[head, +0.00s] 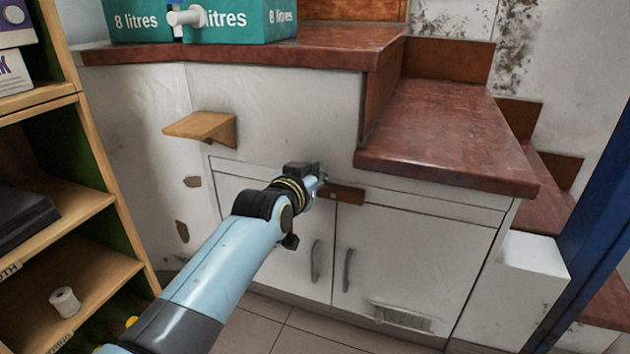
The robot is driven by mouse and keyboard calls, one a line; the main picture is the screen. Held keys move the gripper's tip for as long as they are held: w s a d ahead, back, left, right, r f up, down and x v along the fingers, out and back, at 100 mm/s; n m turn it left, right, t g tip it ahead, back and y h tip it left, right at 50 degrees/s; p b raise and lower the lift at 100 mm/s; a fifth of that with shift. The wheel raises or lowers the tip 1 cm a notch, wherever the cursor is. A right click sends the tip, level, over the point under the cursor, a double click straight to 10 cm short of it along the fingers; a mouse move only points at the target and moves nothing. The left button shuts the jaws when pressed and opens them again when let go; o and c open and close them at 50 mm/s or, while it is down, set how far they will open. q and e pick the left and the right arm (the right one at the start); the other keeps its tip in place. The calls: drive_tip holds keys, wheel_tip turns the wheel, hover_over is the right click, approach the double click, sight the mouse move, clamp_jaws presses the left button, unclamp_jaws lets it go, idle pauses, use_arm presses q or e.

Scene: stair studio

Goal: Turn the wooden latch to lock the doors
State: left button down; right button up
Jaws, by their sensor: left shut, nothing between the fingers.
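The wooden latch (346,195) is a small brown bar near the top of the seam between two white cupboard doors. It lies about level, and its left part is hidden behind my left gripper. The left door (286,262) and the right door (402,262) look closed, each with a curved grey handle by the seam. My left gripper (318,181) is at the left end of the latch, shut and empty. I cannot tell whether it touches the latch. My right gripper is not in view.
A small wooden shelf (205,127) juts from the wall left of the doors. Red-brown steps (440,135) rise above the cupboard. Teal boxes (240,20) stand on the upper ledge. A wooden shelf unit (118,225) stands at left and a blue post (592,215) at right.

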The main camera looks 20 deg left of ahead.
sight(318, 201)
use_arm(q)
drive_tip(key=shift+a+f+n, duration=0.2)
drive_tip(key=shift+a+n, duration=0.05)
drive_tip(key=shift+n, duration=0.25)
idle(0.5)
